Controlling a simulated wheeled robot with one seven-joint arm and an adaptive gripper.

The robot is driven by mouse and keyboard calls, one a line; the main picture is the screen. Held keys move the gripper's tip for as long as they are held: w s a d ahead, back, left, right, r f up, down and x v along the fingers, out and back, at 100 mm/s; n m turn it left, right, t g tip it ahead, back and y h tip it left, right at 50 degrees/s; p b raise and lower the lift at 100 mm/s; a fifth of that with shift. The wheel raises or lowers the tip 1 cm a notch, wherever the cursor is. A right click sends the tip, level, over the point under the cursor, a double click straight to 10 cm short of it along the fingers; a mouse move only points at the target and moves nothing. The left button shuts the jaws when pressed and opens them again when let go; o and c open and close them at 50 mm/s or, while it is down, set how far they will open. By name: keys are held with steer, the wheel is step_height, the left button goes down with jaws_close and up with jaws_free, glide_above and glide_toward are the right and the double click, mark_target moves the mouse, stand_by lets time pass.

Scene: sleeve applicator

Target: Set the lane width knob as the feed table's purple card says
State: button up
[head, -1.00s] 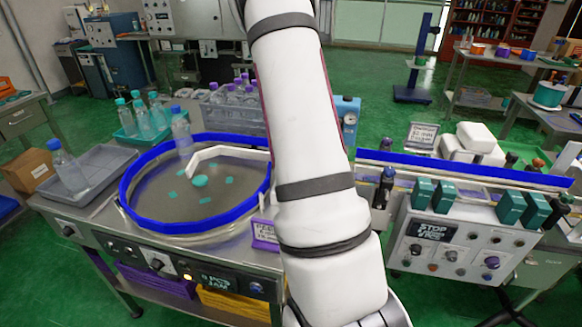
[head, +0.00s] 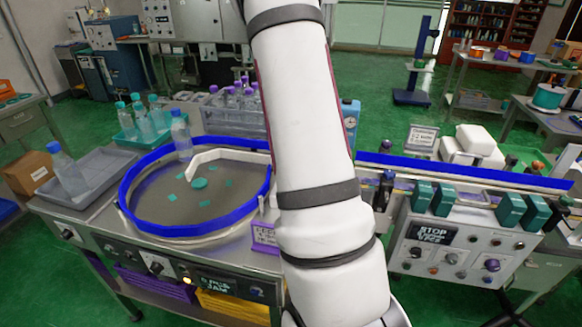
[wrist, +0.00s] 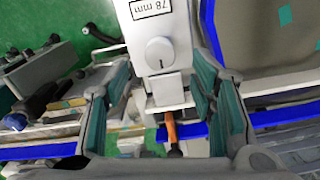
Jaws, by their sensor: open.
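The purple card (head: 265,235) stands at the right front edge of the feed table (head: 225,260), partly behind my arm. Its small text is not legible to me. In the wrist view a white housing (wrist: 151,32) carries an upside-down label (wrist: 150,8) reading 78 mm. Below the label is a round pale knob (wrist: 160,52) with a small dark mark; I cannot tell for sure that it is the lane width knob. My gripper (wrist: 161,63) is open, its fingers apart on either side of the housing's lower part, with nothing seen held. My arm hides this spot in the head view.
A round feed disc with a blue rim (head: 195,230) is at left, with bottles behind it. A blue rail (head: 465,170) runs right above teal blocks (head: 443,199) and a control panel (head: 450,257). An orange-handled part (wrist: 171,128) lies below the housing in the wrist view.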

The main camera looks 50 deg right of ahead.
step_height(320, 180, up, 7)
steer(key=shift+r, duration=0.15)
stand_by(0.7)
steer(key=s+a+r+n+t, duration=0.1)
steer(key=a+r+n, duration=0.35)
steer(key=a, duration=0.65)
steer(key=s+a+r+n+t, duration=0.1)
steer(key=a+r+n, duration=0.2)
steer(key=a+r, duration=0.55)
steer(key=s+a+f+n+t, duration=0.1)
steer(key=s+a+n, duration=0.3)
steer(key=a, duration=0.5)
steer(key=s+a+f+n+t, duration=0.1)
steer(key=s+a+n, duration=0.3)
steer(key=s+a, duration=0.5)
steer(key=shift+f+t, duration=0.3)
steer(key=shift+f, duration=0.4)
steer(key=shift+n, duration=0.25)
